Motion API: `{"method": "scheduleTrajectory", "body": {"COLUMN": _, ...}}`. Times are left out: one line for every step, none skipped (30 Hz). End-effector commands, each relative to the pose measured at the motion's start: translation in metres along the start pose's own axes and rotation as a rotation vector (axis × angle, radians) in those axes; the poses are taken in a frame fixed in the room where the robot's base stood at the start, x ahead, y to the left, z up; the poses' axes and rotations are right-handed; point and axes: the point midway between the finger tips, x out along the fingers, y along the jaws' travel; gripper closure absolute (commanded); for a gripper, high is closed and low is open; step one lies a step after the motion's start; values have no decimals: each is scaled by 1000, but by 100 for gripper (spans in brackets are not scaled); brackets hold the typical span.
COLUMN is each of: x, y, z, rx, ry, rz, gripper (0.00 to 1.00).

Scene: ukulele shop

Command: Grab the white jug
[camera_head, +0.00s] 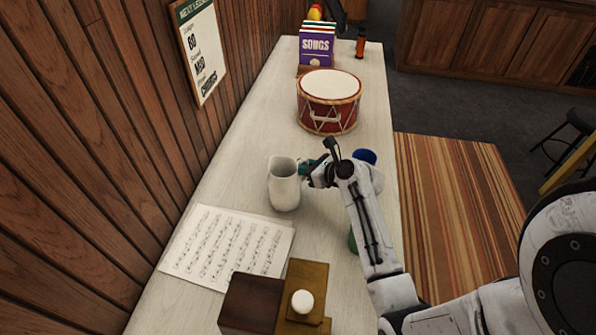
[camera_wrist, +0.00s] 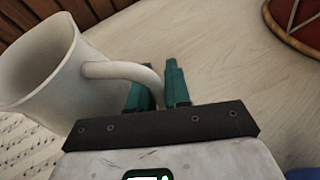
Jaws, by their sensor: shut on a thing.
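The white jug (camera_head: 284,185) stands on the pale counter (camera_head: 247,137), left of my arm in the head view. In the wrist view the jug (camera_wrist: 50,70) fills the left side, its open mouth facing left and its handle reaching right. My gripper (camera_wrist: 158,85) has its two green fingers on either side of the handle, shut on it. In the head view my gripper (camera_head: 310,172) is at the jug's right side, and the handle is mostly hidden. I cannot tell whether the jug's base touches the counter.
Sheet music (camera_head: 225,243) lies in front of the jug. A red drum (camera_head: 329,103) stands behind it. A blue object (camera_head: 364,156) and a green one (camera_head: 353,241) are partly hidden by my arm. A brown box with a white knob (camera_head: 302,301) is nearest. A wood wall borders the left.

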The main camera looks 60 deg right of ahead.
Motion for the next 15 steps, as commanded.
{"method": "scheduleTrajectory", "body": {"x": -1, "y": 0, "z": 3, "rx": -1, "ry": -4, "rz": -1, "gripper": 100}}
{"method": "scheduleTrajectory", "body": {"x": -1, "y": 0, "z": 4, "rx": -1, "ry": -4, "rz": 0, "gripper": 100}}
{"method": "scheduleTrajectory", "body": {"x": -1, "y": 0, "z": 5, "rx": -1, "ry": -4, "rz": 0, "gripper": 100}}
{"method": "scheduleTrajectory", "body": {"x": -2, "y": 0, "z": 6, "rx": -1, "ry": -4, "rz": 0, "gripper": 100}}
{"method": "scheduleTrajectory", "body": {"x": -2, "y": 0, "z": 8, "rx": -2, "ry": -4, "rz": 0, "gripper": 100}}
{"method": "scheduleTrajectory", "body": {"x": -3, "y": 0, "z": 10, "rx": -2, "ry": -4, "rz": 0, "gripper": 100}}
{"method": "scheduleTrajectory", "body": {"x": -4, "y": 0, "z": 11, "rx": -2, "ry": -4, "rz": 0, "gripper": 100}}
{"method": "scheduleTrajectory", "body": {"x": -4, "y": 0, "z": 13, "rx": -2, "ry": -4, "rz": 0, "gripper": 100}}
{"method": "scheduleTrajectory", "body": {"x": -6, "y": 0, "z": 16, "rx": -2, "ry": -4, "rz": -1, "gripper": 100}}
{"method": "scheduleTrajectory", "body": {"x": -7, "y": 0, "z": 19, "rx": -2, "ry": -5, "rz": -1, "gripper": 100}}
{"method": "scheduleTrajectory", "body": {"x": -8, "y": 0, "z": 21, "rx": -2, "ry": -5, "rz": 0, "gripper": 100}}
{"method": "scheduleTrajectory", "body": {"x": -9, "y": 0, "z": 24, "rx": -2, "ry": -5, "rz": 0, "gripper": 100}}
{"method": "scheduleTrajectory", "body": {"x": -10, "y": 0, "z": 27, "rx": -2, "ry": -5, "rz": 0, "gripper": 100}}
{"method": "scheduleTrajectory", "body": {"x": -12, "y": 0, "z": 30, "rx": -2, "ry": -5, "rz": 0, "gripper": 100}}
{"method": "scheduleTrajectory", "body": {"x": -15, "y": 0, "z": 32, "rx": -1, "ry": -5, "rz": -2, "gripper": 100}}
